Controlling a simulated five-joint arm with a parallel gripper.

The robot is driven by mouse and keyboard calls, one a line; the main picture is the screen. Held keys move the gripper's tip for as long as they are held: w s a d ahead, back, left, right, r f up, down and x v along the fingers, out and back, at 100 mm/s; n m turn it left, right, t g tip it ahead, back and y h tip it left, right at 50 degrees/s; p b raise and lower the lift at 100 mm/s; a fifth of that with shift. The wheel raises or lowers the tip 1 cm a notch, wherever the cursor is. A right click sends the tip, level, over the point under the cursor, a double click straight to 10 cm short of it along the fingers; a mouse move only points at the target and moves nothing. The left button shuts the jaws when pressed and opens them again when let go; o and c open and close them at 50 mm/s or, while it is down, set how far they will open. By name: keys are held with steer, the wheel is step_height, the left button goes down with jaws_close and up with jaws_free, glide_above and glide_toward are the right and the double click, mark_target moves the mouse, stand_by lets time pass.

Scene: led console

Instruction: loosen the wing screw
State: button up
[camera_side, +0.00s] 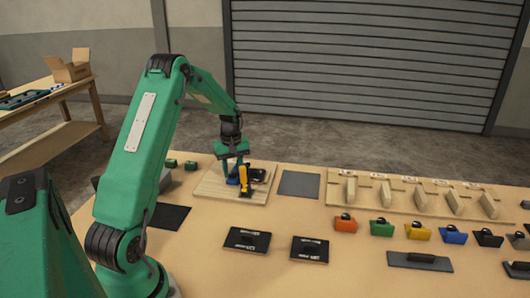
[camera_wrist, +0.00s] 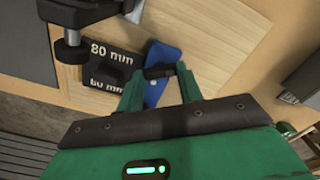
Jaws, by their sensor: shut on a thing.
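My gripper (camera_side: 238,172) is low over a wooden board (camera_side: 208,189) on the table. In the wrist view its two green fingers (camera_wrist: 158,80) close on a small dark piece, which looks like the wing screw (camera_wrist: 158,71). The screw sits over a blue block (camera_wrist: 163,56), beside a black block (camera_wrist: 113,62) marked "80 mm" and "60 mm". In the side view the blue part (camera_side: 232,179) shows beside a yellow upright piece (camera_side: 244,182); the screw itself is hidden there.
A dark grey clamp-like part (camera_wrist: 70,46) stands close by in the wrist view. A grey mat (camera_side: 299,184) lies right of the board.

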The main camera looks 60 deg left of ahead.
mark_target(233, 173)
steer(key=n, duration=0.5)
steer(key=shift+d+f+n, duration=0.1)
steer(key=shift+f+n, duration=0.1)
steer(key=shift+n, duration=0.1)
steer(key=n, duration=0.5)
steer(key=shift+n, duration=0.3)
steer(key=o, duration=1)
steer(key=shift+r, duration=0.1)
steer(key=shift+r, duration=0.1)
steer(key=shift+r, duration=3.8)
